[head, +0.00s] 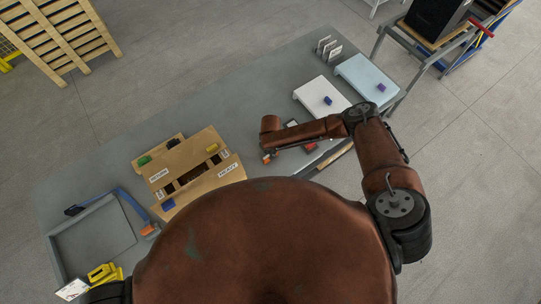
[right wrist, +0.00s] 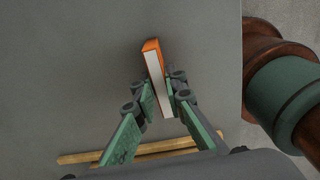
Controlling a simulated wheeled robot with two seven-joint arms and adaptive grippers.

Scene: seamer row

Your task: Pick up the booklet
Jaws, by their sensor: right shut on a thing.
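The booklet (right wrist: 157,77) is a thin block with an orange cover and a pale page edge, seen in the right wrist view. My right gripper (right wrist: 162,98) has its green fingers on both sides of the booklet's near part and is shut on it; the far end sticks out beyond the fingertips. In the head view a small orange bit of the booklet (head: 266,159) shows beside the right arm's end, at the table's near side. The arm hides most of that gripper. My left gripper is not in view.
The grey table (head: 230,100) holds a cardboard box (head: 203,148) with labelled slots, a grey tray (head: 108,222), yellow items (head: 104,272), a white panel (head: 318,92) and a light blue panel (head: 362,74). The table's far middle is clear.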

